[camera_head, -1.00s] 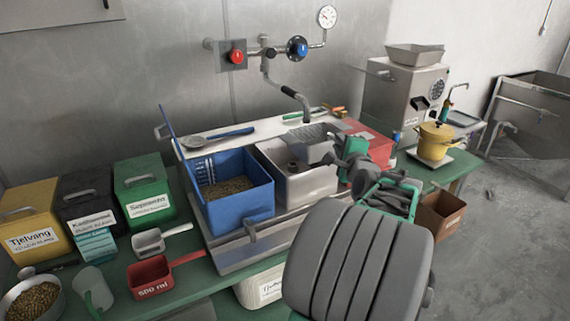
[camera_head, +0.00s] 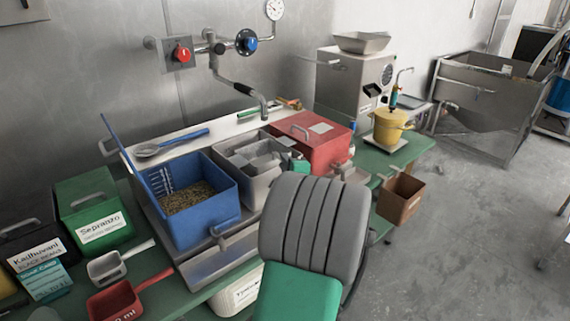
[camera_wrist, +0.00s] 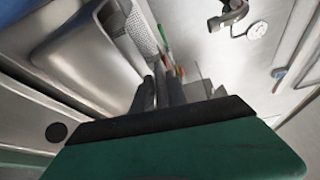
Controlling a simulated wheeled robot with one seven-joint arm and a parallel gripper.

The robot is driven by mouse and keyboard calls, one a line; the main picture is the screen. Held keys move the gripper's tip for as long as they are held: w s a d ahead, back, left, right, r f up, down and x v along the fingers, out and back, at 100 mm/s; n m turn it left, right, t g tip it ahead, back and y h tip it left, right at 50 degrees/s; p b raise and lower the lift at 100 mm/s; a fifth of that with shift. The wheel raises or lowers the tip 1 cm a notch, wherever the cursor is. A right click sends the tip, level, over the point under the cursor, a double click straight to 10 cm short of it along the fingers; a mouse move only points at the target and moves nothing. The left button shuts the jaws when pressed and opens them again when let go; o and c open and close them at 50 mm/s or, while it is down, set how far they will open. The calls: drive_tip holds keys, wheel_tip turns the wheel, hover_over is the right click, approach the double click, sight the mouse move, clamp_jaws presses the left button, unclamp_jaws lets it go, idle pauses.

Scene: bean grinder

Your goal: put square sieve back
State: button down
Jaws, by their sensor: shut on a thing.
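The square sieve is grey metal with a perforated mesh (camera_wrist: 141,27), which shows at the top of the wrist view. My gripper (camera_wrist: 160,78) is shut on the sieve, its dark fingers close together below the mesh. In the head view the grey sieve (camera_head: 264,161) is at the middle grey bin (camera_head: 231,163), between the blue bin (camera_head: 216,207) and the red bin (camera_head: 322,150). My arm hides most of the gripper there. I cannot tell whether the sieve rests on the bin or is held just above it.
The blue bin holds grain, and its blue lid stands up at the left. A tap (camera_head: 250,95) hangs above the back shelf. A yellow pot (camera_head: 388,128) and a brown box (camera_head: 401,198) are to the right. Scoops (camera_head: 108,268) lie at the front left.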

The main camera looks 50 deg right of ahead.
drive_tip(key=shift+f+b, duration=0.45)
drive_tip(key=shift+f, duration=0.1)
drive_tip(key=c, duration=1.3)
unclamp_jaws()
drive_tip(key=shift+c, duration=0.2)
